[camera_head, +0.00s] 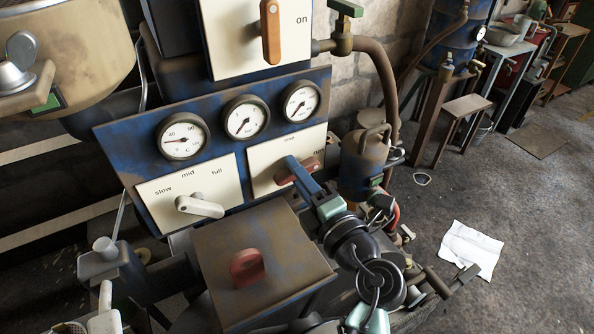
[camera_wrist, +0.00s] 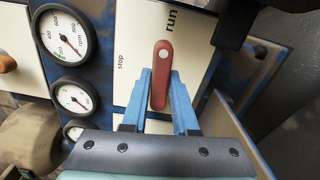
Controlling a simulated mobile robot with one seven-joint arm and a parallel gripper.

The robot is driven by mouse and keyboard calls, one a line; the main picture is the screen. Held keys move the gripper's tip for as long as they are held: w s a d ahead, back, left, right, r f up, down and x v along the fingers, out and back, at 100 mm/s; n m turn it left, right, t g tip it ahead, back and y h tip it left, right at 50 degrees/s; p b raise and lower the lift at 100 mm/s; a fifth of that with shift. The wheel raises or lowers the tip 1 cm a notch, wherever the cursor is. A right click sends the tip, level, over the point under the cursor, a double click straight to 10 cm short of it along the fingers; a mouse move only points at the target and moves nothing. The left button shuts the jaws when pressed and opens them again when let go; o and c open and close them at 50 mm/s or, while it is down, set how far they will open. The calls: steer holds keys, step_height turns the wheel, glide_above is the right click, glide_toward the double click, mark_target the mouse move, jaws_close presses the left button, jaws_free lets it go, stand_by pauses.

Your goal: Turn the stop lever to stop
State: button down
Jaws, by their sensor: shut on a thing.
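The red stop lever (camera_wrist: 161,78) sits on a cream plate labelled "stop" and "run" in the wrist view. One end, with a pale round spot, lies toward the "run" label (camera_wrist: 172,20); the "stop" label (camera_wrist: 121,61) is off to its left. My gripper (camera_wrist: 162,88) has its blue fingers on both sides of the lever, shut on it. In the head view, the red lever (camera_head: 311,164) shows beside my gripper (camera_head: 291,163), which partly hides it. Its right end is near "run".
A white slow-mid-full lever (camera_head: 200,207) is on the plate to the left. Three gauges (camera_head: 241,117) sit above. An orange lever (camera_head: 270,32) is on the upper panel. A brown box with a red handle (camera_head: 247,267) stands below, close to my arm. Pipes (camera_head: 380,80) run at the right.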

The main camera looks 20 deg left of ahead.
steer(key=n, duration=0.4)
steer(key=shift+f, duration=0.1)
steer(key=n, duration=0.4)
steer(key=shift+f+n+b, duration=0.2)
steer(key=shift+n+b, duration=0.1)
steer(key=shift+n, duration=0.1)
steer(key=n+b, duration=0.2)
steer(key=n, duration=0.2)
steer(key=shift+w+d+n, duration=0.1)
steer(key=shift+n, duration=0.2)
steer(key=shift+n+b, duration=0.85)
steer(key=shift+n, duration=0.65)
steer(key=c, duration=0.7)
jaws_free()
steer(key=shift+r, duration=0.1)
steer(key=shift+d, duration=0.1)
